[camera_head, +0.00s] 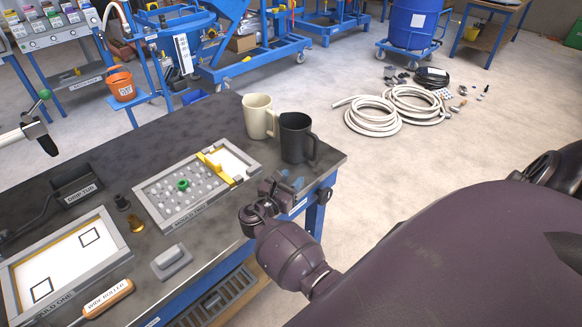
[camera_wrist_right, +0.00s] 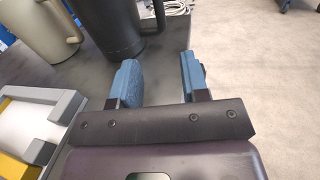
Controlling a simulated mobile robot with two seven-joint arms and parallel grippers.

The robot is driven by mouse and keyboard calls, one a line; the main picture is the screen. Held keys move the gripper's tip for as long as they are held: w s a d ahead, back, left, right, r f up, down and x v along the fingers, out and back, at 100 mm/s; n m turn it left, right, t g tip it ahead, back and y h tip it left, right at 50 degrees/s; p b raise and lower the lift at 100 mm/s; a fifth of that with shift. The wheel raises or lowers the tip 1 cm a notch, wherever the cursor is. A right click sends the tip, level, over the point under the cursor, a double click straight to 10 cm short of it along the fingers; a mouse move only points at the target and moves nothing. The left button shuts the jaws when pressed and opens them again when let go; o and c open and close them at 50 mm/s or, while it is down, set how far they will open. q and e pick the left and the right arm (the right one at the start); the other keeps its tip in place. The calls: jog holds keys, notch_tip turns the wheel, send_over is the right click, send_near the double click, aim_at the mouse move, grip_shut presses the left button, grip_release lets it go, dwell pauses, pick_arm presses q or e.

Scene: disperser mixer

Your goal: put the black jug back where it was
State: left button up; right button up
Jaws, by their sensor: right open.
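The black jug (camera_head: 296,140) stands upright near the far right corner of the dark workbench, with its handle toward the right. Its lower body (camera_wrist_right: 112,28) also shows at the top of the right wrist view, its rim cut off. My right gripper (camera_head: 287,184) is at the bench's right edge, on the near side of the jug. In the wrist view its two blue fingers (camera_wrist_right: 160,78) are apart with nothing between them. They are close to the jug and its handle, but do not hold it. My left gripper is not in view.
A cream jug (camera_head: 258,116) stands just left of the black jug. A grey mould tray (camera_head: 160,217) with a yellow bar lies nearby, and another framed tray (camera_head: 125,255) is at front left. Coiled hoses (camera_head: 373,116) lie on the floor beyond the bench.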

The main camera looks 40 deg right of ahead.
jog(key=s+a+f+m+t+y, duration=0.3)
jog(key=s+a+m+y, duration=0.3)
jog(key=s+m+y, duration=0.2)
jog(key=s+a+f+m+t+y, duration=0.3)
jog(key=s+a+m+y, duration=0.3)
jog(key=s+m+y, duration=0.3)
jog(key=s+f+m, duration=0.1)
jog(key=s+m, duration=0.2)
jog(key=s, duration=0.1)
jog(key=shift+s+a+f, duration=0.15)
jog(key=shift+s+f, duration=0.2)
jog(key=shift+f, duration=0.05)
